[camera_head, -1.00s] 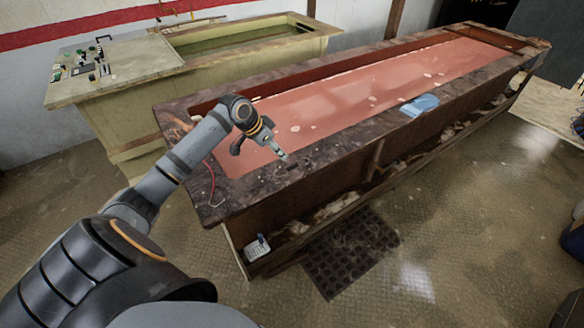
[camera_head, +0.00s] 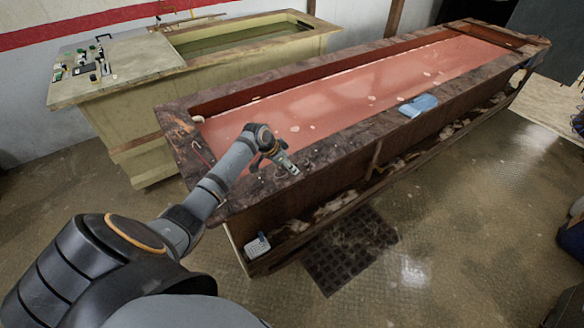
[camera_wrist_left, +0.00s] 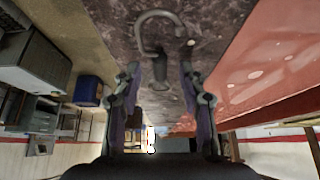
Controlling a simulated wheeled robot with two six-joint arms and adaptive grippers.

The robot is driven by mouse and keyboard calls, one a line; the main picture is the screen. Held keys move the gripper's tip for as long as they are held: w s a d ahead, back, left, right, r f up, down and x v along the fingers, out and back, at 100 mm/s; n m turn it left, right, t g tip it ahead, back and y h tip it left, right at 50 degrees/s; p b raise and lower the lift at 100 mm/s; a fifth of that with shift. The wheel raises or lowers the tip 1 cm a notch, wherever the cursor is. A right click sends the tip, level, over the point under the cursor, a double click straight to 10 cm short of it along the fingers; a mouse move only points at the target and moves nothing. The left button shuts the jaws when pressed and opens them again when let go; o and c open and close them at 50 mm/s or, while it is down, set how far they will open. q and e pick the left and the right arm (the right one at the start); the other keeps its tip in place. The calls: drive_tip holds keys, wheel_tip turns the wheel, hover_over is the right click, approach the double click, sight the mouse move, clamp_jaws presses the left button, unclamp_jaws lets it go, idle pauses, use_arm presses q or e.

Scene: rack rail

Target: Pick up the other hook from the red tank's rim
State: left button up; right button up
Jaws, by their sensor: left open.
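The red tank (camera_head: 345,95) is a long trough of red liquid with a worn, dark stone-like rim (camera_head: 330,150). My left gripper (camera_head: 288,165) is over the near rim, towards its left end. In the left wrist view a grey curved hook (camera_wrist_left: 159,14) lies on the rim, ahead of the open fingers (camera_wrist_left: 160,75). A dark shaft-like part lies between the fingers; I cannot tell if it belongs to the hook. The fingers are apart, with nothing visibly clamped. In the head view this hook is not discernible. A thin reddish piece (camera_head: 203,155) shows at the left rim, partly hidden by my arm.
A blue cloth-like item (camera_head: 418,105) lies on the near rim further right. A yellowish tank (camera_head: 215,60) with a bench of small items stands behind. A small white device (camera_head: 257,246) sits low on the ledge. A dark floor grate (camera_head: 350,250) lies in front.

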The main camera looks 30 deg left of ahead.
sight(295, 165)
use_arm(q)
clamp_jaws()
drive_tip(key=shift+r, duration=0.1)
drive_tip(key=shift+r, duration=0.2)
wheel_tip(295, 165, up, 2)
drive_tip(key=shift+a+r+b, duration=0.1)
drive_tip(key=shift+r+b, duration=0.1)
drive_tip(key=shift+b, duration=0.95)
drive_tip(key=s+d+r+b, duration=0.2)
drive_tip(key=s+d+r, duration=0.6)
drive_tip(key=s+r, duration=0.2)
drive_tip(key=shift+s, duration=0.9)
